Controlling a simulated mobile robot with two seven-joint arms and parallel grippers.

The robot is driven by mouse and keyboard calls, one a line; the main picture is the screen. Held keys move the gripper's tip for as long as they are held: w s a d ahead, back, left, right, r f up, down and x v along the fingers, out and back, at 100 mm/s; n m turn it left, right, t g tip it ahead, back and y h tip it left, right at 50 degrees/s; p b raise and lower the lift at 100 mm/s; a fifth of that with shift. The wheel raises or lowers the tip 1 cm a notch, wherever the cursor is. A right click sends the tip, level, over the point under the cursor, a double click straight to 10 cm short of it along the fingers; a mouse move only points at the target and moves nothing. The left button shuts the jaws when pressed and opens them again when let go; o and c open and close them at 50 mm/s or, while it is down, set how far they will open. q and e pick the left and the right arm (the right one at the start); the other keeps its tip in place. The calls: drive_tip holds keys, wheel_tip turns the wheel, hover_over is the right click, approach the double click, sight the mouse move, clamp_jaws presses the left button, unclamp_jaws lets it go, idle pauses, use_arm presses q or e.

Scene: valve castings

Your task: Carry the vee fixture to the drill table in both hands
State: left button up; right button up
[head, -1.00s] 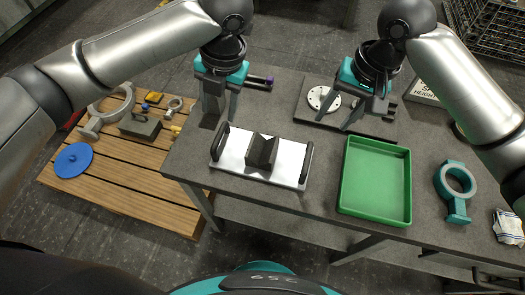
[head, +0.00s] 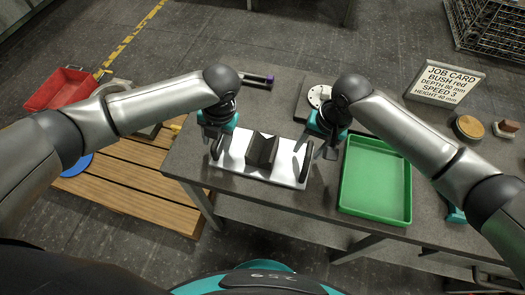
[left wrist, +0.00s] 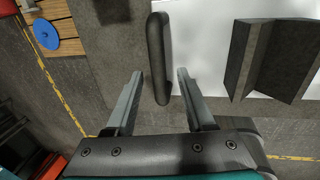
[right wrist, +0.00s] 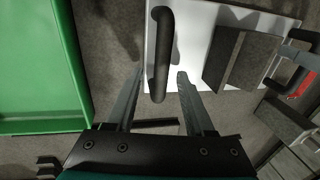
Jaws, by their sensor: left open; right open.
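The vee fixture (head: 232,166) is a white plate with a dark vee block (head: 262,150) in its middle and an upright black handle at each end. It sits on the grey bench. My left gripper (head: 216,145) is open at the left handle; in the left wrist view its fingertips (left wrist: 160,74) lie either side of that handle (left wrist: 157,50). My right gripper (head: 320,150) is open at the right handle (head: 305,162); in the right wrist view its fingertips (right wrist: 160,75) flank that handle (right wrist: 161,45). I cannot tell which thing is the drill table.
A green tray (head: 376,215) stands just right of the fixture. Behind my right gripper, a pale disc (head: 318,95) lies on a grey plate. A job card (head: 446,82) stands at the back right. A wooden pallet (head: 130,195) and a red bin (head: 62,88) are at left.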

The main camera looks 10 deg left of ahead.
use_arm(q)
clamp_jaws()
use_arm(e)
clamp_jaws()
idle(1.2)
use_arm(q)
drive_tip(key=shift+w+r, duration=0.15)
drive_tip(key=shift+w, duration=0.05)
use_arm(e)
drive_tip(key=shift+w+r, duration=0.15)
drive_tip(key=shift+w, duration=0.05)
